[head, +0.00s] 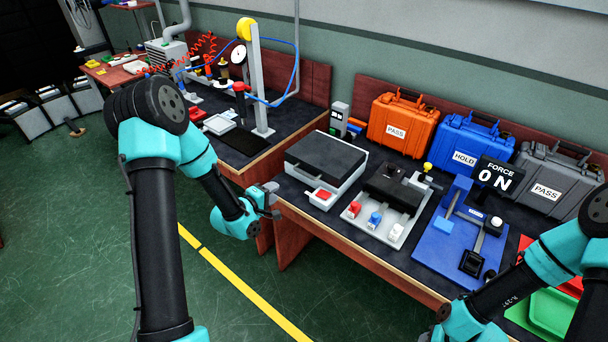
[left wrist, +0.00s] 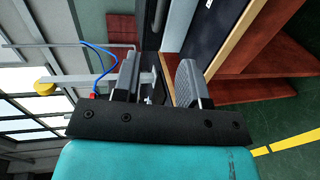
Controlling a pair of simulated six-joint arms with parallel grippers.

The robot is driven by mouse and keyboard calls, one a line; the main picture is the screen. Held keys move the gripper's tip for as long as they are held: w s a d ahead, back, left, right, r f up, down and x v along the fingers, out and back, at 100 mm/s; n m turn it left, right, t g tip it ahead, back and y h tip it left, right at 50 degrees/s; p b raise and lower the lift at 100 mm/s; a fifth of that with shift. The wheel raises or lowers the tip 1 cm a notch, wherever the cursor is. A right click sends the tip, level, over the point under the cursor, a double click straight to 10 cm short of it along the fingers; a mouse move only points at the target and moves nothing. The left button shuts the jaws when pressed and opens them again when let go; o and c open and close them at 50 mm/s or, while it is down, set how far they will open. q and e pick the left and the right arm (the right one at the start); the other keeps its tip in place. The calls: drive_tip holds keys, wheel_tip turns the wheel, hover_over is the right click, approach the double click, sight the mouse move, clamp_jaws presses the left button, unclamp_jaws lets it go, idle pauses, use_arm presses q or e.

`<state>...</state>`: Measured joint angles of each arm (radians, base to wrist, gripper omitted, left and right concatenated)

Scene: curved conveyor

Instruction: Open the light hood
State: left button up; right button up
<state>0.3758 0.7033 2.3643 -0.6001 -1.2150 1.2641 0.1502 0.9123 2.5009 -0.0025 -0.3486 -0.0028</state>
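A pale grey box with a dark lid (head: 326,156), which looks like the light hood, stands on the bench in the head view.
Right of the box is a grey fixture (head: 394,233) with red, blue and white buttons, then a blue force stand (head: 440,250). Orange (head: 403,117), blue (head: 468,138) and grey (head: 557,178) cases stand behind. A gauge stand (head: 258,85) is on the left bench.

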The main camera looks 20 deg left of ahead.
sight(303, 174)
use_arm(q)
drive_tip(key=x, duration=1.7)
drive_tip(key=shift+w+d+f, duration=0.1)
drive_tip(key=shift+w+f, duration=0.05)
drive_tip(key=shift+w, duration=0.05)
clamp_jaws()
